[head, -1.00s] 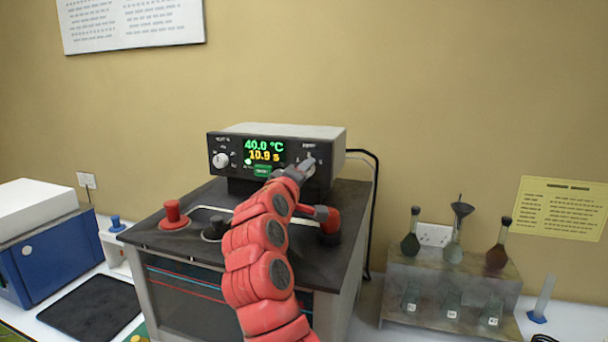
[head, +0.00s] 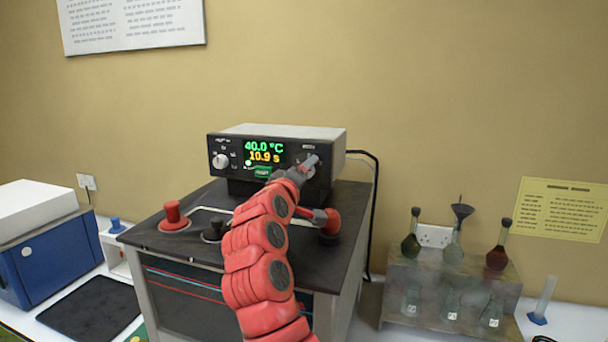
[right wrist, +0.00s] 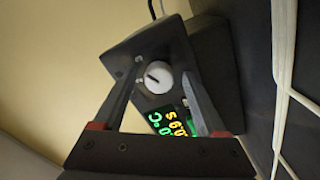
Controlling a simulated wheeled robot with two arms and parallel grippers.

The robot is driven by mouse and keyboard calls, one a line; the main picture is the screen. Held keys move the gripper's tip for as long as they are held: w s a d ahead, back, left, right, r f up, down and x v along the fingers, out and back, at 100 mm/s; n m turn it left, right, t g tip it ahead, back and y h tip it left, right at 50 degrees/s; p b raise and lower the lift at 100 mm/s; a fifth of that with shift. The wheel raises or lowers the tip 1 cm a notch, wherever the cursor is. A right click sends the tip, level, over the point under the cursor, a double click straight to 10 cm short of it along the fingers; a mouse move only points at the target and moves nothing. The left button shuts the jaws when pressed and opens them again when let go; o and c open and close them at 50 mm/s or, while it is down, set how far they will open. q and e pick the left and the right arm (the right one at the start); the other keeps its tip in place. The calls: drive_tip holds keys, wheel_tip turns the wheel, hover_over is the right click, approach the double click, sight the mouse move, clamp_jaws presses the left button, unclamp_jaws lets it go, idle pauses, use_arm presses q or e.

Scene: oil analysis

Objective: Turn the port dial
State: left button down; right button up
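The instrument box (head: 240,133) stands on the dark-topped cabinet and its green and yellow display (head: 264,152) reads 40.0 °C and 10.9 s. A white dial (head: 221,160) is left of the display. A second white dial (right wrist: 158,77), with a dark pointer line, shows in the right wrist view; in the head view my right gripper (head: 311,164) mostly covers it. My right gripper's fingers are apart, on either side of this dial in the right wrist view. I cannot tell whether they touch it. My left gripper is not in view.
Red-topped knobs (head: 173,214) stand on the cabinet top (head: 190,242), one close to my right arm. A black cable runs behind the cabinet. At right is a rack (head: 400,280) with several flasks; at left are a blue box (head: 50,262) and a black mat (head: 92,307).

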drive_tip(key=shift+s, duration=0.1)
drive_tip(key=b+v, duration=0.6)
drive_tip(key=v, duration=1.1)
drive_tip(key=shift+s, duration=0.1)
